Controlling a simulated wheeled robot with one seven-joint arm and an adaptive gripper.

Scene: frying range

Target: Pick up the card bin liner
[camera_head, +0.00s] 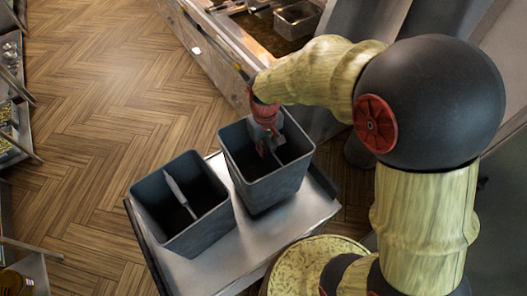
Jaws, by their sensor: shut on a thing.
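Two dark grey, open-topped square bins stand side by side at the metal trolley; I take them for card bin liners. The left liner (177,228) has a pale narrow bar inside, running across its opening. The right liner (266,187) is under my gripper (267,150), which reaches down into its opening. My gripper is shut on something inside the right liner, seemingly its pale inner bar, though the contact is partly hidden. The right liner looks upright; I cannot tell whether its base touches the trolley.
The metal trolley top (235,258) is bare in front of the bins. A counter (215,50) with a metal pan (297,20) in a recess lies behind. Shelving (12,90) lines the left edge. The wooden floor (95,120) between is clear.

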